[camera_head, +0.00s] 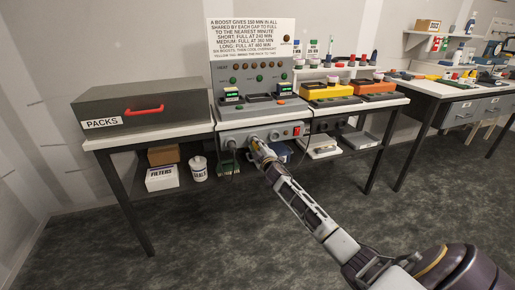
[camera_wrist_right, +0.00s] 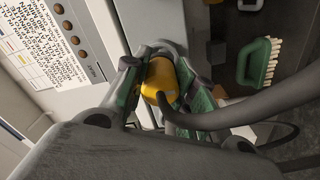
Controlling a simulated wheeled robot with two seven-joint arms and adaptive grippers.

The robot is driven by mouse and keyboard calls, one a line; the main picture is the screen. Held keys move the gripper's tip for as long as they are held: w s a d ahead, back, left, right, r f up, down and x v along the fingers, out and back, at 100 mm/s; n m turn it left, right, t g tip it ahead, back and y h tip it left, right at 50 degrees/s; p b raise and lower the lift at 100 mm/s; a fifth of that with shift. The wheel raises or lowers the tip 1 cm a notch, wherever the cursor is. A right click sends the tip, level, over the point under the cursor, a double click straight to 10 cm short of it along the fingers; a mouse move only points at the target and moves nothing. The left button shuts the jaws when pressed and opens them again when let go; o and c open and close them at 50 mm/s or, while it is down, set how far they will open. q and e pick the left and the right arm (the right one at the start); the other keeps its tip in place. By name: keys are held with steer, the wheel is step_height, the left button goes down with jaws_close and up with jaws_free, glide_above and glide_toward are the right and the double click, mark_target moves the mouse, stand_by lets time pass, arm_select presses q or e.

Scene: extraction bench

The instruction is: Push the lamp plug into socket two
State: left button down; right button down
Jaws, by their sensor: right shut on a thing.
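My right gripper (camera_head: 257,147) reaches the front of the grey socket strip (camera_head: 285,132) under the bench top. In the right wrist view the right gripper (camera_wrist_right: 158,84) has its green-sided fingers shut around a yellow plug (camera_wrist_right: 160,76). A thick grey cable (camera_wrist_right: 245,109) runs from the plug toward the right of that view. The plug's front end points toward the pale panel, and its pins are hidden. I cannot tell whether it is in a socket or which socket it faces. My left gripper is not in view.
A grey PACKS case (camera_head: 150,103) stands on the left bench. Below are a FILTERS box (camera_head: 162,178) and a white tub (camera_head: 198,170). A green brush (camera_wrist_right: 255,62) shows in the wrist view. The floor in front is clear.

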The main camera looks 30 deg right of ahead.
steer(key=shift+x, duration=0.75)
steer(key=c, duration=1.1)
jaws_free()
steer(key=shift+s, duration=0.1)
steer(key=shift+v, duration=5.9)
